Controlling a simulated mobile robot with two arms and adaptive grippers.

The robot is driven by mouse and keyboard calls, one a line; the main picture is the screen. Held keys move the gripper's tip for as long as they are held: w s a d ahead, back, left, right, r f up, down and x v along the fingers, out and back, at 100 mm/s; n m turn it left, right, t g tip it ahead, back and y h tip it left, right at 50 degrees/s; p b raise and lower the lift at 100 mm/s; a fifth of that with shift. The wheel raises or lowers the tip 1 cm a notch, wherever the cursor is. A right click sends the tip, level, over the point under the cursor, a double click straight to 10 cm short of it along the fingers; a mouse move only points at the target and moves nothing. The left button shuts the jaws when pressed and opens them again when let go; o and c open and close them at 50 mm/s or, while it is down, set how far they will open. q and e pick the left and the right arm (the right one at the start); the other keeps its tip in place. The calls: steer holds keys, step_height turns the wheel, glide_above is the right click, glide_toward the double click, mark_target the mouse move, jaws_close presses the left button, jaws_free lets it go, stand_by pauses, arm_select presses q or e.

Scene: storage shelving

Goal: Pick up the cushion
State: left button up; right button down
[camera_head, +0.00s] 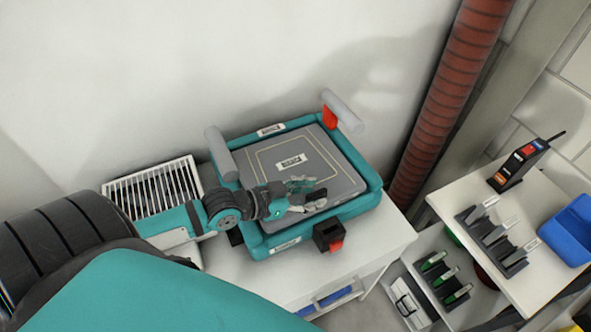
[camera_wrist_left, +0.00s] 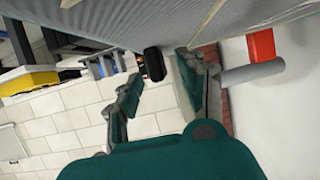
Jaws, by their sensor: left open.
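The cushion looks to be the flat grey square pad (camera_head: 325,165), with a light outline and a white label on top. It lies inside a teal padded frame (camera_head: 362,204) on a white table (camera_head: 385,236). My left gripper (camera_head: 303,193) is open over the near part of the pad in the head view; I cannot tell whether it touches. A grey surface, likely the pad (camera_wrist_left: 190,25), fills the top of that view. My right gripper is not in view.
Two grey rollers (camera_head: 220,153) (camera_head: 342,112) stick up at the frame's corners. A small black box (camera_head: 327,236) sits at its front. A white vent grille (camera_head: 150,190) lies left, a red-brown pipe (camera_head: 445,100) stands right. A white shelf (camera_head: 480,220) holds tools and a blue bin (camera_head: 570,230).

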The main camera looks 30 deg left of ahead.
arm_select(q)
jaws_close()
steer(key=shift+r, duration=0.1)
stand_by(0.6)
